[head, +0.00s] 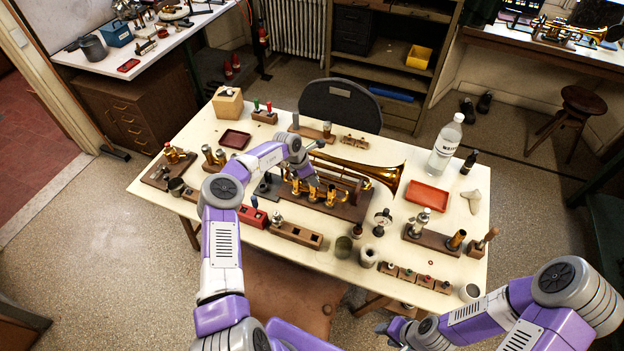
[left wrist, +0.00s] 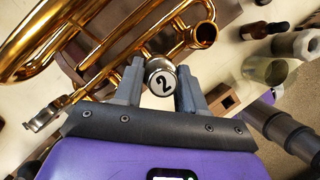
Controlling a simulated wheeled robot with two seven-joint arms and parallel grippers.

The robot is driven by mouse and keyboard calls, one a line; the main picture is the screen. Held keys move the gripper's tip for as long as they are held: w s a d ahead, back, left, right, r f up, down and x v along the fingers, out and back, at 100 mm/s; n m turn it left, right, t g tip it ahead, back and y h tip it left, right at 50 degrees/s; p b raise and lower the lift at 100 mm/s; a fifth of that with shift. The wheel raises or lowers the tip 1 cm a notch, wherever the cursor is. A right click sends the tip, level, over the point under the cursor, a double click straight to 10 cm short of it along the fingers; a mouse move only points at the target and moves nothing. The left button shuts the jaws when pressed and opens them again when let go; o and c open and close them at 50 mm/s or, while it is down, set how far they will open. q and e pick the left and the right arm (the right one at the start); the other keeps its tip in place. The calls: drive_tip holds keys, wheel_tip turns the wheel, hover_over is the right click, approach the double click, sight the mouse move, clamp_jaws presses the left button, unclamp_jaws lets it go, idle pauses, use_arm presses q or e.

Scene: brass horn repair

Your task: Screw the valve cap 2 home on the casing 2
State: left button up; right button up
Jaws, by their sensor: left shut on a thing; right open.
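The valve cap 2 (left wrist: 162,82) is a round silver cap marked "2", held between the fingers of my left gripper (left wrist: 160,78) in the left wrist view. My left gripper (head: 298,174) is over the left part of the brass horn's valve casings (head: 313,193) in the head view. The casing 2 is hidden or cannot be told apart, so I cannot tell whether the cap touches it. An open brass casing (left wrist: 205,34) shows beyond the cap in the left wrist view. My right gripper (head: 382,328) is open, low and in front of the table.
The horn (head: 384,172) lies on a dark board on the cream table. A dial gauge (head: 382,219), a red tray (head: 427,195) and a clear bottle (head: 444,148) stand to the right. A red block (head: 252,216) and a wooden socket block (head: 297,235) are in front.

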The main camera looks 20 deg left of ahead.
use_arm(q)
drive_tip(key=shift+m+b, duration=0.3)
drive_tip(key=shift+m, duration=0.1)
drive_tip(key=shift+f+m+h+b, duration=0.15)
drive_tip(key=shift+m+h+b, duration=0.15)
drive_tip(key=shift+m+b, duration=0.3)
drive_tip(key=o, duration=1.3)
drive_tip(key=shift+c, duration=0.2)
drive_tip(key=shift+g, duration=0.3)
